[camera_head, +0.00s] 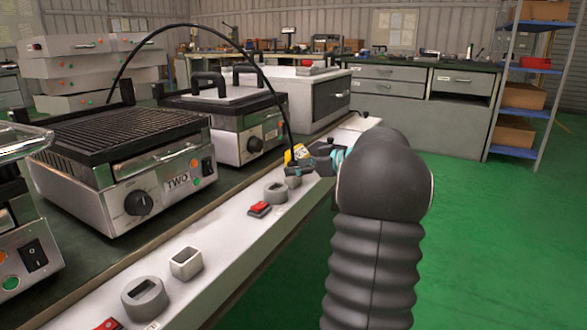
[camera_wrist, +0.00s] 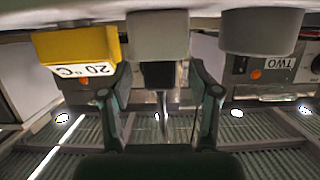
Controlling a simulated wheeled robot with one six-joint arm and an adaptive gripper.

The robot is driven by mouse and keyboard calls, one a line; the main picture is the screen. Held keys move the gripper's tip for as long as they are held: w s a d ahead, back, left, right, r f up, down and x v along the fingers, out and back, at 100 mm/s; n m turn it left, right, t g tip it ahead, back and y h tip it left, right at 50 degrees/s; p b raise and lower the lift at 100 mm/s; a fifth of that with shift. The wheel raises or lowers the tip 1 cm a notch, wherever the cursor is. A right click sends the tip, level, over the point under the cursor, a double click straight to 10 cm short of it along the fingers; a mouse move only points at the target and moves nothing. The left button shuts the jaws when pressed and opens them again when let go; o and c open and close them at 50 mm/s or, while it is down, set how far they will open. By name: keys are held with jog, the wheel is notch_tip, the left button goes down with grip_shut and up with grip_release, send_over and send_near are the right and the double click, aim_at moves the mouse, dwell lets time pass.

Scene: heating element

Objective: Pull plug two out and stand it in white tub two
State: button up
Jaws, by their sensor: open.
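My gripper (camera_head: 308,163) is over the rail at the bench edge. In the wrist view, which is upside down, my gripper (camera_wrist: 158,68) is open, with one finger on each side of a black plug (camera_wrist: 158,76) and gaps beside it. The plug stands in a pale square tub (camera_wrist: 158,35), its cable leading away from its top. The tub's number is not readable. A round grey socket (camera_wrist: 258,32) beside the tub has no plug in it; the socket also shows in the head view (camera_head: 276,193). The black cable (camera_head: 222,41) arches from the grill marked TWO (camera_head: 118,160) towards my gripper.
A yellow block (camera_wrist: 75,45) marked 20 °C stands beside the tub. A red switch (camera_head: 260,209), another empty white tub (camera_head: 186,263) and another grey socket (camera_head: 145,299) sit along the rail. Grills crowd the bench behind. The green floor (camera_head: 490,240) at right is clear.

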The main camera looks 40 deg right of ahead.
jog(key=v, duration=1)
jog(key=shift+s, duration=0.25)
jog(key=shift+d+r, duration=0.1)
jog(key=shift+d, duration=0.05)
jog(key=s+a+f+m+g+h, duration=0.15)
jog(key=s+f+m+g, duration=0.25)
jog(key=f+m, duration=0.55)
jog(key=s+a+f+m+g+p, duration=0.2)
jog(key=s+a+m+g, duration=0.15)
jog(key=a, duration=0.65)
jog(key=s+a+r+n+h+p, duration=0.1)
jog(key=s+a+r+n+p, duration=0.2)
jog(key=a, duration=0.7)
jog(key=s+a+r+n+h+p, duration=0.1)
jog(key=s+a+r+n+p, duration=0.1)
jog(key=a, duration=0.7)
jog(key=s+a+r+n+h+p, duration=0.2)
jog(key=s+a+r, duration=0.3)
jog(key=a, duration=0.5)
jog(key=shift+s+a+r+n+p, duration=0.15)
jog(key=shift+s+a+n+p, duration=0.2)
jog(key=shift+s+n+p, duration=0.5)
